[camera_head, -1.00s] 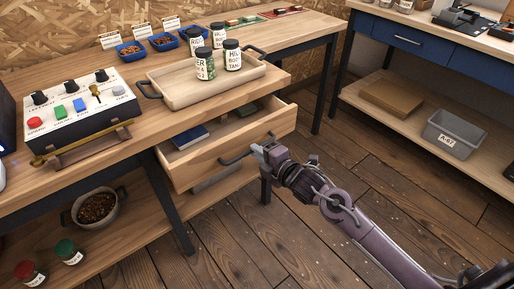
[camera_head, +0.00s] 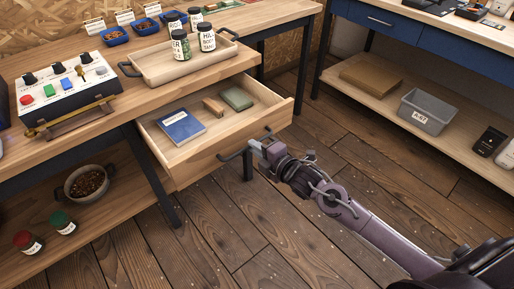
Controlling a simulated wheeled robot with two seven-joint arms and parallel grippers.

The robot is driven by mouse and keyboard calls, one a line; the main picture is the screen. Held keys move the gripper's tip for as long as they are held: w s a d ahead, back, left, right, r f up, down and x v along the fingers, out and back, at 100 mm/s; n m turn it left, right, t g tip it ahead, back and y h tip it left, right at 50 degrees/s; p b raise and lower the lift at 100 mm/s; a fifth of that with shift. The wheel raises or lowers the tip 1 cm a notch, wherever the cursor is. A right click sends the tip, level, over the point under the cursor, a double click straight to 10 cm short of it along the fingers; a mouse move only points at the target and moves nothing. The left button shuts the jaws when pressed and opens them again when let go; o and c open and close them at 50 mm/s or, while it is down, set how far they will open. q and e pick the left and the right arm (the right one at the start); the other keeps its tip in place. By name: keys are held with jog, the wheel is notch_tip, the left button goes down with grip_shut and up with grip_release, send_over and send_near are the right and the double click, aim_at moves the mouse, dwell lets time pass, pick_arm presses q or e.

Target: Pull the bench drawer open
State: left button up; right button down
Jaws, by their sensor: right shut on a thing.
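The wooden bench drawer (camera_head: 207,160) is pulled well out from under the bench top (camera_head: 65,150). Inside it lie a blue notebook (camera_head: 181,127), a small brown block (camera_head: 213,106) and a green item (camera_head: 237,98). My right arm reaches in from the lower right. My left gripper is not in this view.
A wooden tray (camera_head: 180,68) with several labelled jars stands on the bench above the drawer. A control box (camera_head: 66,85) stands at the left. A blue-drawered table (camera_head: 420,38) with a grey bin (camera_head: 428,112) below is at the right. The floor in front is clear.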

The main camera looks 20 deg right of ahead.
jog(key=c, duration=1.5)
grip_release()
